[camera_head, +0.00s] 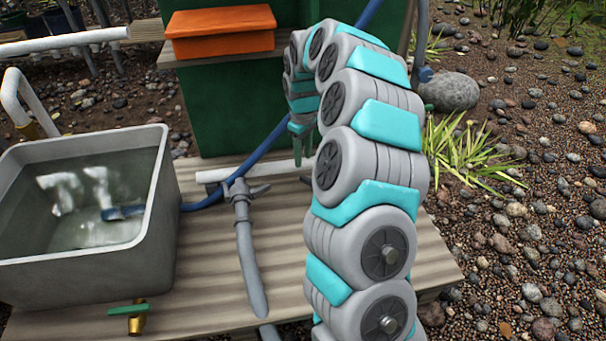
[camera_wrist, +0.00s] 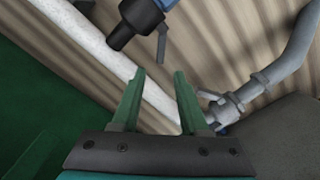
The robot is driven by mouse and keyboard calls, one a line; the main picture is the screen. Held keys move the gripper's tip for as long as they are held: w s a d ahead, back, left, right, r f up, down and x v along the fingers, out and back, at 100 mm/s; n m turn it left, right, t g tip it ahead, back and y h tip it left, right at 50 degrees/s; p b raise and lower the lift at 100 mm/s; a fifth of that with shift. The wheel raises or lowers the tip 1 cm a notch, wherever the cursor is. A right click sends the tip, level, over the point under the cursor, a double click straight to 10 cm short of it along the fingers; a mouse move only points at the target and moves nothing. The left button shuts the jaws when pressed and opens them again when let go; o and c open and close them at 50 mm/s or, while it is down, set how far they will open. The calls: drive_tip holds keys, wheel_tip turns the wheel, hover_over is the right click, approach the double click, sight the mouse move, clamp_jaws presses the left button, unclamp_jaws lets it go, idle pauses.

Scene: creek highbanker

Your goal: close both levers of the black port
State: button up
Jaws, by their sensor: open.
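The black port (camera_wrist: 135,22) is at the top of the wrist view, a dark round fitting joined to something blue. One dark grey lever (camera_wrist: 162,46) sticks out from its side, angled away from the body. I cannot see a second lever. The head view does not show the port clearly; my arm covers much of that area. My gripper (camera_wrist: 160,74) has green fingers, spread apart and empty, with the tips short of the port and its lever. In the head view, my gripper (camera_head: 302,150) points down above the planks beside the green box.
A grey fitting (camera_head: 240,190) with lever arms sits on a grey hose; it also shows in the wrist view (camera_wrist: 226,106). A white pipe (camera_wrist: 92,42) runs past the fingers.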

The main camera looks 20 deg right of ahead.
sight(303, 177)
wheel_tip(303, 177, down, 8)
drive_tip(key=shift+r+b, duration=0.25)
drive_tip(key=shift+b, duration=0.2)
clamp_jaws()
idle(0.4)
